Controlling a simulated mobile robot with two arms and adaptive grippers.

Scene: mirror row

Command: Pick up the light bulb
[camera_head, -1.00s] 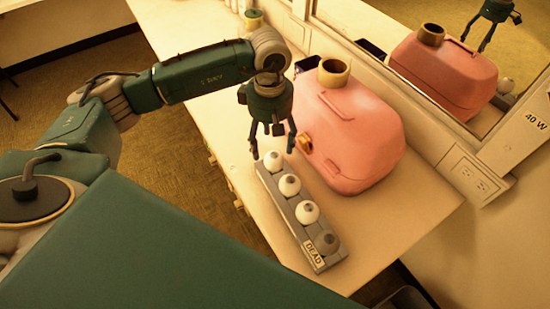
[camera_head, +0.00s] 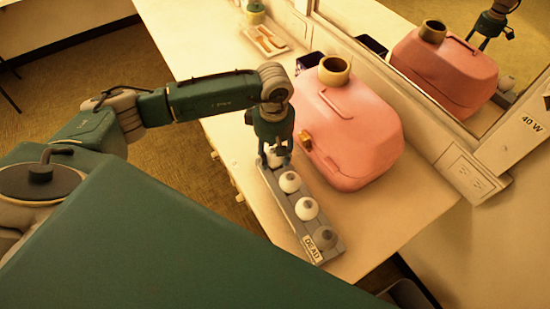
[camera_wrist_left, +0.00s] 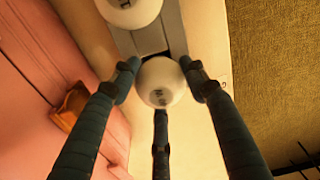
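Several bulbs stand in a long grey rack (camera_head: 264,177) along the table's front edge. The far white bulb (camera_head: 274,160) is between the fingertips of my left gripper (camera_head: 275,155), which points straight down. In the left wrist view the fingers (camera_wrist_left: 160,80) surround this white bulb (camera_wrist_left: 160,82), two at its sides and one below. Their tips look close to or against it; I cannot tell if they press on it. Two more white bulbs (camera_head: 289,182) (camera_head: 306,208) follow. My right gripper is out of view.
A pink case (camera_head: 350,130) with a tape roll (camera_head: 334,70) on top stands close right of the rack. A mirror (camera_head: 460,60) behind reflects the case and my arm. A "40 W" label (camera_head: 534,124) is on the right. The table (camera_head: 400,225) is bare at its near right.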

